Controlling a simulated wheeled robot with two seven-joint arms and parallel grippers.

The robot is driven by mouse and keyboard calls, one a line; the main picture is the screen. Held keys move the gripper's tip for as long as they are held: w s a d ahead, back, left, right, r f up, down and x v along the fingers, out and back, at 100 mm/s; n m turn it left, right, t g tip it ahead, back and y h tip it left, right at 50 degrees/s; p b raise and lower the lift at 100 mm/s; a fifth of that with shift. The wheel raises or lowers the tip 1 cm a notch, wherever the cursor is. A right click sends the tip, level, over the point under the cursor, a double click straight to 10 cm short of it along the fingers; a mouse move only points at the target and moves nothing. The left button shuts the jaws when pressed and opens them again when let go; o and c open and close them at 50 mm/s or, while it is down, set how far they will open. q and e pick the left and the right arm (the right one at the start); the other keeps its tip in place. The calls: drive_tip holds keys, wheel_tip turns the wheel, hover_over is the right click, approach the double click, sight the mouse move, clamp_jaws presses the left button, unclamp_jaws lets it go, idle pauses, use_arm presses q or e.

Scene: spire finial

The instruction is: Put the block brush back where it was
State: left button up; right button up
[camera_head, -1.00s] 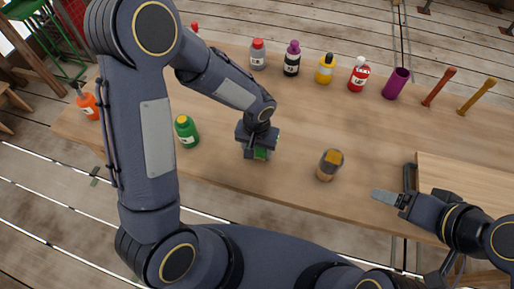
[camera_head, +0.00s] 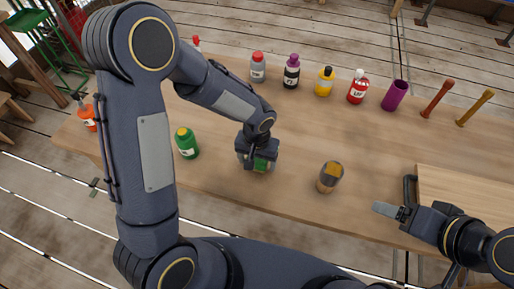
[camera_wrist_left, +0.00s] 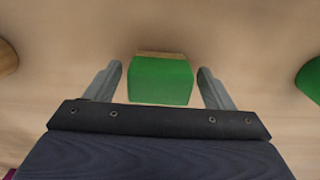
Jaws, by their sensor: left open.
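A green block with a tan wooden edge (camera_head: 261,166), which looks like the block brush, is on the table below my left gripper (camera_head: 258,160). It also shows in the left wrist view (camera_wrist_left: 160,80), between the two grey fingers of my left gripper (camera_wrist_left: 160,72). The fingers are open, with a gap on each side of the block. My wrist hides part of it in the head view. My right gripper (camera_head: 390,210) is over the front right of the table, apart from the block; its jaw opening is unclear.
A short brown object with a dark band (camera_head: 329,177) stands right of the block. A green bottle (camera_head: 187,143) stands to the left. Several bottles, a purple cup (camera_head: 395,95) and two sticks line the back of the wooden table (camera_head: 300,125). A pale board (camera_head: 470,195) lies at right.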

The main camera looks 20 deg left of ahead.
use_arm(q)
wheel_tip(320, 180, up, 11)
drive_tip(key=shift+r, duration=0.1)
drive_tip(key=s+a+r+n+t+h, duration=0.1)
drive_tip(key=s+a+r, duration=0.3)
drive_tip(key=s, duration=0.4)
drive_tip(key=s+a+r+n+t+h, duration=0.1)
drive_tip(key=s+a+r+t, duration=0.3)
drive_tip(key=s, duration=0.4)
drive_tip(key=shift+a+r+t+h, duration=0.15)
drive_tip(key=shift+a+t+h, duration=0.15)
drive_tip(key=shift+a+h, duration=0.45)
drive_tip(key=shift+s+d, duration=0.1)
drive_tip(key=shift+s, duration=0.05)
